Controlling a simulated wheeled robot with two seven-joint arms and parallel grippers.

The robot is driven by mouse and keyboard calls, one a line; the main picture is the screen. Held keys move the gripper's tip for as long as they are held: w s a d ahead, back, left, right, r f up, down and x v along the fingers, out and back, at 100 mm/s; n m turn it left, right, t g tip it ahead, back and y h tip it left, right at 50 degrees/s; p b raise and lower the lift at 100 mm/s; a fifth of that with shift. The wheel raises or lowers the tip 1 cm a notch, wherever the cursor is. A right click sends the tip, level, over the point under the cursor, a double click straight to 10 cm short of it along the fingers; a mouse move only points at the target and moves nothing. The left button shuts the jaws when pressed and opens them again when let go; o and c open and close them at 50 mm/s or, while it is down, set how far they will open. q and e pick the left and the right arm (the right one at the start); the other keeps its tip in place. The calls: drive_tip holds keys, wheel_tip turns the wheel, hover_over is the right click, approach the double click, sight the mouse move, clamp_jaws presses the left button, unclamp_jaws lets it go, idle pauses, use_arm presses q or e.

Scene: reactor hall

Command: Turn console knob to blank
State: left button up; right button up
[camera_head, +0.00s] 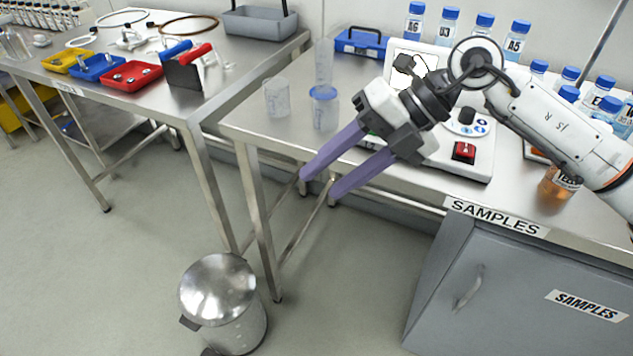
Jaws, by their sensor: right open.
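The white console (482,158) stands on the steel bench under my right arm. A black knob (466,116) sits on its top face, with blue-marked round labels beside it, too small to read. A red switch (464,151) is at the console's front. My right gripper (318,183) is open and empty. Its two purple fingers point down and left, away from the knob, over the bench's front edge. The gripper body and wrist hide the left part of the console and part of its screen. My left gripper is not in view.
Blue-capped bottles (517,40) line the back and right. An amber jar (557,187) stands right of the console. A steel bin (220,295) is on the open floor.

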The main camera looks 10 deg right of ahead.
drive_tip(key=shift+s+a+r+g+y, duration=0.15)
drive_tip(key=shift+s+a+y, duration=0.25)
drive_tip(key=shift+a, duration=0.3)
drive_tip(key=shift+s+a+f+g+y, duration=0.15)
drive_tip(key=shift+s+a+y, duration=0.15)
drive_tip(key=shift+s+a, duration=0.3)
drive_tip(key=shift+w+a+r, duration=0.1)
